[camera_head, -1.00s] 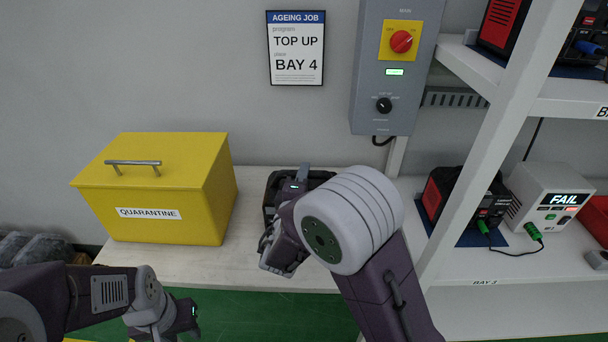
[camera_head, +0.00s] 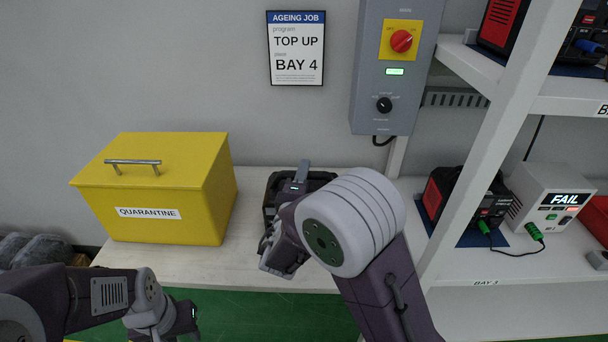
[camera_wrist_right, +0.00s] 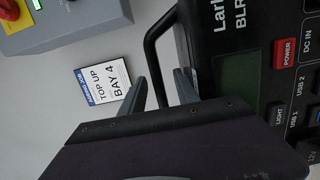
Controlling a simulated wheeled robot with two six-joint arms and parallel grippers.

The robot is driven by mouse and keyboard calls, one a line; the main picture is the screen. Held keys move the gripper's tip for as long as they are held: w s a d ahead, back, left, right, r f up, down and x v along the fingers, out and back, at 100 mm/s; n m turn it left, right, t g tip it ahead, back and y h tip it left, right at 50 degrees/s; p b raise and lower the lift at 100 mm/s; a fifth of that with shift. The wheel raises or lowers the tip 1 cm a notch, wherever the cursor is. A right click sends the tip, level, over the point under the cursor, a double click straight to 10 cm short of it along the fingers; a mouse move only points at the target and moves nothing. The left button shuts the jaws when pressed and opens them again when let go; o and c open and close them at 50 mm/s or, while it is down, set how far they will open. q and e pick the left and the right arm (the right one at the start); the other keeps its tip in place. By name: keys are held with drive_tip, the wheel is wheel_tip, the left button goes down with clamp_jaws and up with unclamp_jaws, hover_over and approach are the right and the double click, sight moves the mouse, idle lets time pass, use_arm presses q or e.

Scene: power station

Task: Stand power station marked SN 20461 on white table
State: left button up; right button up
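A black power station (camera_head: 270,199) stands on the white table (camera_head: 235,262), right of the yellow box and partly hidden by my right arm. In the right wrist view its dark front (camera_wrist_right: 262,80) shows a screen, a red POWER button and a handle (camera_wrist_right: 152,50). No serial number is readable. My right gripper (camera_head: 302,172) is at the handle; in the wrist view its two fingers (camera_wrist_right: 163,88) stand apart with the handle bar between them, and a gap shows. My left gripper (camera_head: 192,316) is low at the left, away from the station; its fingers are not clear.
A yellow QUARANTINE box (camera_head: 150,190) fills the table's left part. A white shelf post (camera_head: 490,140) rises at the right. The shelf holds another power station (camera_head: 468,205) and a tester reading FAIL (camera_head: 545,200). A grey switch box (camera_head: 397,70) hangs on the wall.

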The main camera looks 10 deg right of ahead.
drive_tip(key=v, duration=0.9)
drive_tip(key=shift+r, duration=0.15)
